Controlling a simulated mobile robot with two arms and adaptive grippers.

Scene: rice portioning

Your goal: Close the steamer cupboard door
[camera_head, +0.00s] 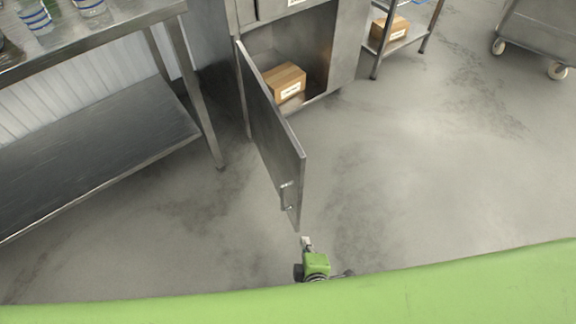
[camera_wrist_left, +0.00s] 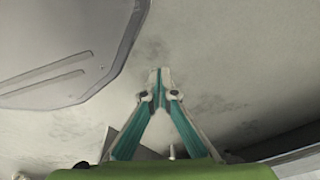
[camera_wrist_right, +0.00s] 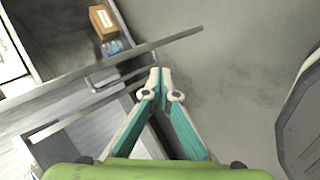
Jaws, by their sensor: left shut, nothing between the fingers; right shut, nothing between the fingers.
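The steamer cupboard (camera_head: 345,40) is grey metal, and its door (camera_head: 272,135) stands wide open, swung out towards me. A bar handle (camera_head: 287,195) is near the door's free edge. My right gripper (camera_head: 307,242) is shut and empty just below that free edge. In the right wrist view the right fingertips (camera_wrist_right: 160,72) are beside the door (camera_wrist_right: 70,82) and its handle (camera_wrist_right: 98,86); I cannot tell whether they touch. My left gripper (camera_wrist_left: 160,72) is shut and empty over bare floor, and is outside the head view.
A cardboard box (camera_head: 284,82) lies inside the cupboard. A steel table (camera_head: 100,140) with a lower shelf stands at left. A rack (camera_head: 400,45) with another box stands right of the cupboard, and a wheeled cart (camera_head: 540,35) at far right. The floor right of the door is clear.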

